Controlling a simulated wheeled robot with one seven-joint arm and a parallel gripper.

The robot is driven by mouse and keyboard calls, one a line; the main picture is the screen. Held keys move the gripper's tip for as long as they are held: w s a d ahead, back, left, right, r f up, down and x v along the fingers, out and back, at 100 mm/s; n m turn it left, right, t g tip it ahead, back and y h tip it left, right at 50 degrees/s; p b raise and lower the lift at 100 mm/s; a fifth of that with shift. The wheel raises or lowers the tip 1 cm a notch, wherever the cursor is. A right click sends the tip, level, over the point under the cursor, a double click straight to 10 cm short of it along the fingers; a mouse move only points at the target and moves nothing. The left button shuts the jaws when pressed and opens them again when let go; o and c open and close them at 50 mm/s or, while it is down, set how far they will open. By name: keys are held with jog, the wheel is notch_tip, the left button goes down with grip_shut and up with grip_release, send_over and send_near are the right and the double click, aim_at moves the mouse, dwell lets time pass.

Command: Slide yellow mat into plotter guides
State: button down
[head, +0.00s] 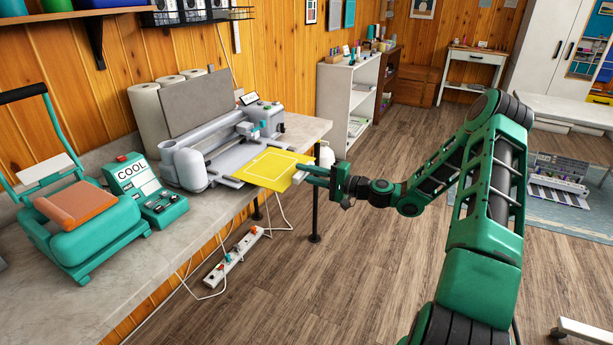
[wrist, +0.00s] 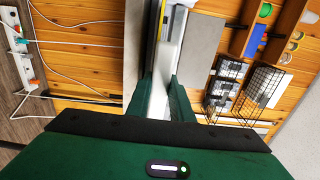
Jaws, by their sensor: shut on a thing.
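The yellow mat (head: 268,168) has a thin white outline and sits roughly level at the front of the grey plotter (head: 188,166). Its far left edge meets or overlaps the plotter's front tray; I cannot tell whether it is inside the guides. Its right end reaches past the table edge. My gripper (head: 307,173) is shut on the mat at this outer end, by a pale strip. In the wrist view, my gripper's two green fingers (wrist: 165,85) flank a pale strip seen nearly edge-on. The fingers partly hide the grip.
A teal heat press (head: 75,220) and a teal control box labelled COOL (head: 145,190) stand left on the grey table (head: 185,255). Pale rolls (head: 147,115) stand behind the plotter.

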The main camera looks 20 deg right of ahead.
aim_at(278, 167)
jog(key=shift+x, duration=4)
jog(key=shift+w, duration=0.15)
jog(key=shift+x, duration=1.35)
jog(key=shift+f, duration=0.15)
jog(key=c, duration=1.5)
grip_release()
jog(key=shift+d, duration=0.1)
jog(key=shift+v, duration=4.4)
